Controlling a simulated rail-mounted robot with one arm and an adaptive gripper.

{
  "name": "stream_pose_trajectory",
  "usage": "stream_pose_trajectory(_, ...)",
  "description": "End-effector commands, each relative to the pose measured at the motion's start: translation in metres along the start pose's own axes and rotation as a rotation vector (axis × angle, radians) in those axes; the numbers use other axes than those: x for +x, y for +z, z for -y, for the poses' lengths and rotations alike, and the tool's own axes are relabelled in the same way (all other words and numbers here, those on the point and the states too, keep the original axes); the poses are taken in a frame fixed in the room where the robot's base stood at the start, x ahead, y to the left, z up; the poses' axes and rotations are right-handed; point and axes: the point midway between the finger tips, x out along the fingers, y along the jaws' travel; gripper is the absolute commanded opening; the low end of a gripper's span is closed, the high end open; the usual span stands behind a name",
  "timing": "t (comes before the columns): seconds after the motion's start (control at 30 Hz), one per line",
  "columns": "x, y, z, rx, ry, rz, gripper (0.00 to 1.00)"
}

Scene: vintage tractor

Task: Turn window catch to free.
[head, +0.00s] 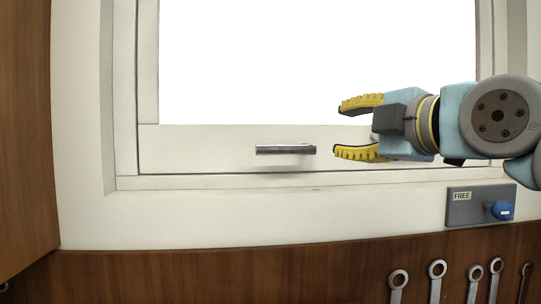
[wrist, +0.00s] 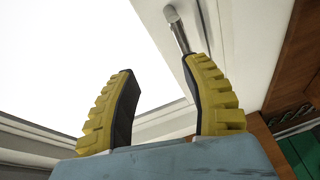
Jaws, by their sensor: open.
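A small grey plate (head: 466,214) with a FREE label (head: 462,196) at its upper left is fixed to the sill below the window, at right. A blue knob (head: 501,208) with a small white patch sits at its right end; I cannot tell which way it is set. My gripper (head: 342,128), with yellow fingers, is open and empty, up and left of the knob and not touching it. A metal bar handle (head: 286,149) lies level on the lower window frame, left of my gripper. In the wrist view the handle (wrist: 178,30) shows beyond the right finger.
The white window frame (head: 220,146) surrounds a bright pane. Several wrenches (head: 437,277) hang on the brown wood panel (head: 200,277) below the sill. A wooden panel (head: 25,120) stands at the far left. The sill left of the plate is clear.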

Motion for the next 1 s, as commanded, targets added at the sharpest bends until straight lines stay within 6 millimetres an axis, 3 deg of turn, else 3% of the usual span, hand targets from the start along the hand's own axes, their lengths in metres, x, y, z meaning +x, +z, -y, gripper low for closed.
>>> stream_pose_trajectory(0.2,-0.027,-0.030,0.012,-0.102,-0.122,-0.033,0.47)
stream_pose_trajectory(0.37,-0.026,-0.036,0.015,-0.119,-0.146,-0.040,0.47)
stream_pose_trajectory(0.57,-0.002,-0.038,0.016,-0.121,-0.144,-0.042,0.47)
stream_pose_trajectory(1.0,0.076,-0.040,0.027,-0.116,-0.144,-0.043,0.47)
